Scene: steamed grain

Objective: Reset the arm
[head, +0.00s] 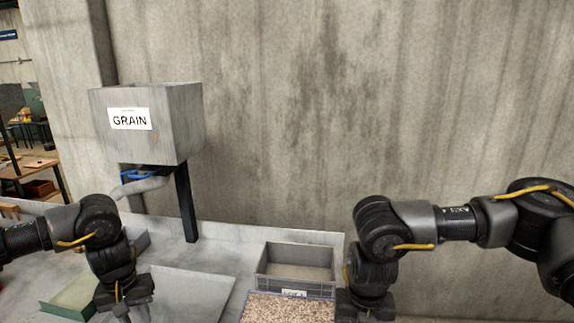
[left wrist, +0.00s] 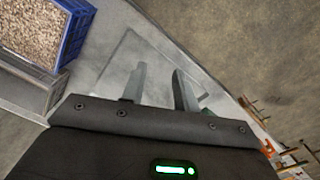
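My left arm comes in from the left in the head view, with its gripper (head: 128,312) pointing down over the table at the bottom edge. The left wrist view shows its two grey fingers (left wrist: 159,80) apart with nothing between them. My right arm comes in from the right. Its gripper body (head: 365,304) points down beside the crates at the bottom edge, and its fingertips are out of the frame.
A grey hopper (head: 180,130) labelled GRAIN stands at the back left, with a blue handle (head: 136,174) beneath. A grey crate (head: 295,249) stands behind a grain-filled crate, whose blue wall (left wrist: 77,35) shows in the left wrist view. A green tray (head: 68,300) lies left.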

